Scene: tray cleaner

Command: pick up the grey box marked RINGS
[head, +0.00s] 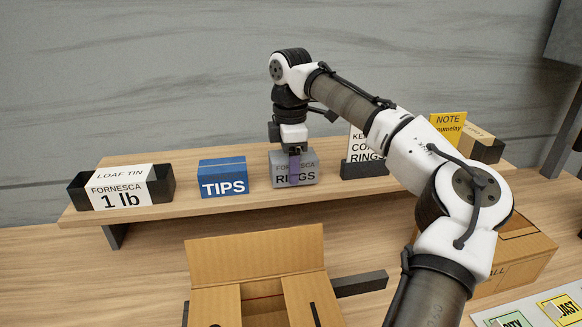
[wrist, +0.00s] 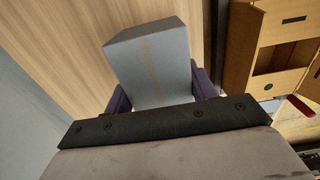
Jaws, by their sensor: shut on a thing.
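The grey box marked RINGS (head: 307,172) stands on the raised wooden shelf, between the blue TIPS box and a white sign. My gripper (head: 294,168) points down over it, with a purple finger across its front face. In the wrist view the grey box (wrist: 150,62) sits between the two purple fingers of my gripper (wrist: 160,92), which are shut on its sides. The box looks upright. I cannot tell whether its bottom touches the shelf.
On the shelf (head: 240,205) are a black loaf tin (head: 163,184), the blue TIPS box (head: 222,177), a white sign (head: 362,150) and a yellow NOTE card (head: 448,126). An open cardboard box (head: 255,258) stands in front. My arm covers the right side.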

